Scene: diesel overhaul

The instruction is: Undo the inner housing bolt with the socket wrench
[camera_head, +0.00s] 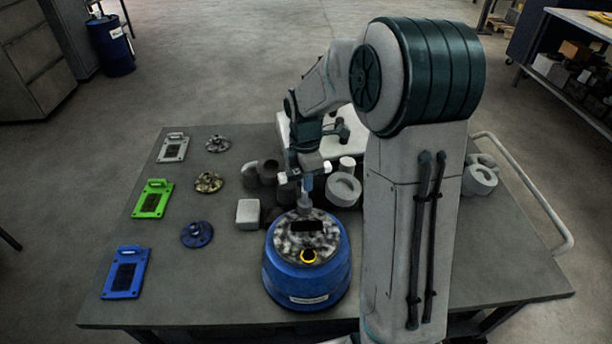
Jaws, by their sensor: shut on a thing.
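My gripper (304,177) is shut on the socket wrench (305,200), which points down, roughly upright, at the far part of the blue housing's top. The blue round housing (305,287) stands on the table's near middle.
The grey table (180,290) holds grey, green (152,199) and blue (126,273) plates at left, with several round flanged parts beside them. A pale block (248,214) and grey cylindrical parts (344,189) stand close to the housing. My arm hides much of the right side.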

